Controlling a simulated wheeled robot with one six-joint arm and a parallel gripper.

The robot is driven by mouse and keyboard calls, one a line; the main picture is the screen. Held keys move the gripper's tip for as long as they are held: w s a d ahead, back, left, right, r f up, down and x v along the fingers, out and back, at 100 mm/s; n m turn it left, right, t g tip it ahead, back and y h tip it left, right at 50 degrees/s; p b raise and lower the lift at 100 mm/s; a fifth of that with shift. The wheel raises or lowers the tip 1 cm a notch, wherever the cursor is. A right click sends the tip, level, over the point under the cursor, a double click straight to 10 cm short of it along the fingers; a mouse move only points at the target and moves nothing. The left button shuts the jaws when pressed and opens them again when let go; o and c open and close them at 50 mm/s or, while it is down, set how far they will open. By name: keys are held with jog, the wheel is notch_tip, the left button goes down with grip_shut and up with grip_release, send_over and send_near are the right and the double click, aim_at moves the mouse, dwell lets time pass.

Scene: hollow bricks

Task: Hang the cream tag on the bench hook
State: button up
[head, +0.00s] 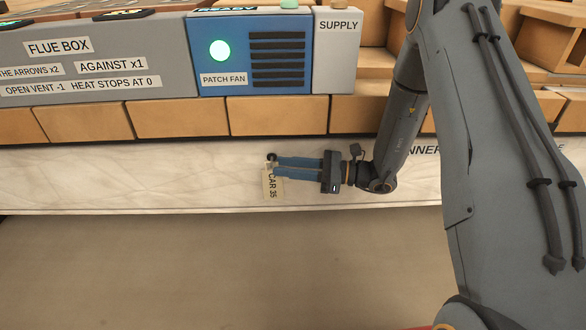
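The cream tag (273,188), lettered "CAR 35", shows upright against the pale front face of the bench in the head view. A small dark hook (271,157) sticks out at the tag's top edge. My gripper (275,167) reaches in from the right with its two blue fingers level, one above the other. The fingertips are at the upper part of the tag and cover some of it. Whether they grip the tag, and whether its hole is around the hook, cannot be told.
The bench face (120,175) is clear to the left. Above it runs a row of tan bricks (178,119), with a grey flue box (90,60), a blue patch fan unit (250,50) and a supply box (337,60). The floor (200,270) below is empty.

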grip_shut()
jog(key=shift+r+p, duration=0.5)
jog(key=shift+p, duration=0.05)
dwell(0.5)
jog(key=s+p, duration=0.4)
jog(key=s, duration=0.3)
jog(key=shift+s+a+r+p, duration=0.15)
jog(key=shift+s+r+p, duration=0.1)
jog(key=shift+r+p, duration=0.15)
dwell(1.0)
jog(key=shift+s, duration=0.1)
jog(key=shift+s+a+p, duration=0.1)
jog(key=shift+s+p, duration=1.25)
jog(key=shift+s, duration=1.6)
